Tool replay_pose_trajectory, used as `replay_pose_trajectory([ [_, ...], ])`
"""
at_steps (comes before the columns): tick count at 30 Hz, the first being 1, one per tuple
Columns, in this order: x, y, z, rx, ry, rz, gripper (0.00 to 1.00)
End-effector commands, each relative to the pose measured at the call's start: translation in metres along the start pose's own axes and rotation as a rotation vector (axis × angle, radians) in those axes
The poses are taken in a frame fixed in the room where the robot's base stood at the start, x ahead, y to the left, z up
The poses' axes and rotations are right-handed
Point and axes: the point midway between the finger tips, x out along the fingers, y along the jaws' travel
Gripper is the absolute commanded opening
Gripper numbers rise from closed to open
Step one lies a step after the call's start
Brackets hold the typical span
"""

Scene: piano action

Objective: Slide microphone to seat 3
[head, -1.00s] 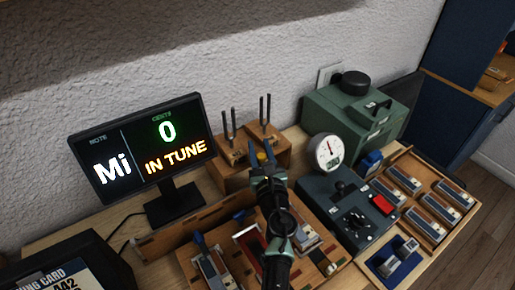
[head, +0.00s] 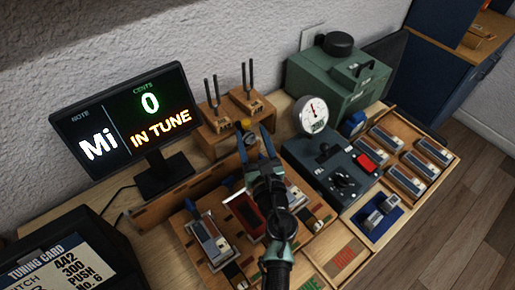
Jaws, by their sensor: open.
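My gripper (head: 256,136) is open. It reaches over the wooden tuning bench toward the back, just in front of the tuning-fork blocks. A small yellow piece (head: 245,124) shows at its left fingertip; I cannot tell whether it is the microphone or whether it touches the finger. No microphone can be made out for sure. The wooden seat board (head: 190,258) lies below my arm with several slots. A grey-and-blue module (head: 208,238) sits in its left slot and a red-lined slot (head: 246,212) is beside it. Seat numbers are unreadable, and my arm hides the board's middle.
A monitor (head: 125,125) reads "Mi, 0, IN TUNE". Two tuning forks (head: 248,78) stand on wooden blocks behind my gripper. A dial gauge (head: 314,116), a dark control box (head: 335,172) and a tray of modules (head: 447,168) stand to the right. A tuning card (head: 60,265) is front left.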

Motion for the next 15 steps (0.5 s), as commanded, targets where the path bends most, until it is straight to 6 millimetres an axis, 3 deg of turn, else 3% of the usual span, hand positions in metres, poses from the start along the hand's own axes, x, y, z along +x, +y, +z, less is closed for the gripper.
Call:
replay_pose_trajectory([
  [6, -0.035, -0.001, -0.001, 0.0, 0.0, -0.003, 0.59],
  [15, -0.049, -0.001, 0.0, 0.0, -0.001, -0.001, 0.59],
])
